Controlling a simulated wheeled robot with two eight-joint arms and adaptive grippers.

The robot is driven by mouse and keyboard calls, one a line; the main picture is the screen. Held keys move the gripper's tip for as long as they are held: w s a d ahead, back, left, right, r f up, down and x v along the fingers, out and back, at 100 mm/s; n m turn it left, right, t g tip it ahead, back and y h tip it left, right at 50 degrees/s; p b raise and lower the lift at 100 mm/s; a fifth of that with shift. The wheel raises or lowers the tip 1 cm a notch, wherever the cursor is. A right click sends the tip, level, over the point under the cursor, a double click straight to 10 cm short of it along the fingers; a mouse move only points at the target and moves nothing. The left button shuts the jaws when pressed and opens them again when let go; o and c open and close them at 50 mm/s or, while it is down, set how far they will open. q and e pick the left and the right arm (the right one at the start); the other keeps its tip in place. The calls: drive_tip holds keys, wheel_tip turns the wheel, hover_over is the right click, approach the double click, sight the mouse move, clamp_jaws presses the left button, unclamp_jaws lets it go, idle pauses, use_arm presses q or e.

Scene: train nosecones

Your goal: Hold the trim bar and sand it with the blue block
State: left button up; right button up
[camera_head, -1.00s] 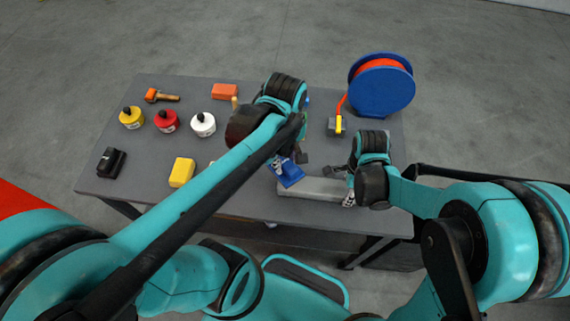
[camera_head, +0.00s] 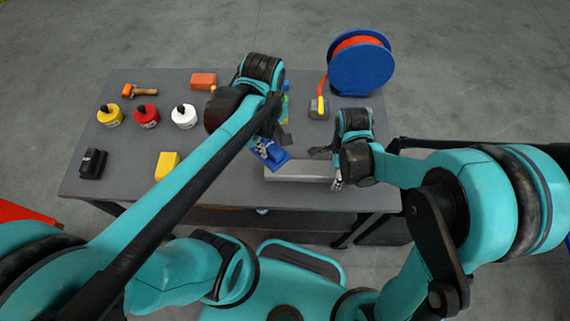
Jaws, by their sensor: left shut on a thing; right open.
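The trim bar (camera_head: 298,172) is a long light-grey bar lying near the front edge of the grey table, right of centre. My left gripper (camera_head: 267,148) is shut on the blue block (camera_head: 274,158). The block is tilted over the bar's left end; I cannot tell whether they touch. My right gripper (camera_head: 329,167) is open at the bar's right end, with one finger beyond the bar and one on its near side. My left arm crosses the table and hides part of its middle.
Yellow (camera_head: 110,116), red (camera_head: 146,117) and white (camera_head: 184,117) containers stand left. A mallet (camera_head: 138,91), orange block (camera_head: 203,81), yellow block (camera_head: 167,165) and black tool (camera_head: 93,164) lie around them. A blue reel (camera_head: 361,63) stands at the back right.

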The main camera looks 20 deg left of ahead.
wheel_tip(320, 180, up, 12)
idle(0.5)
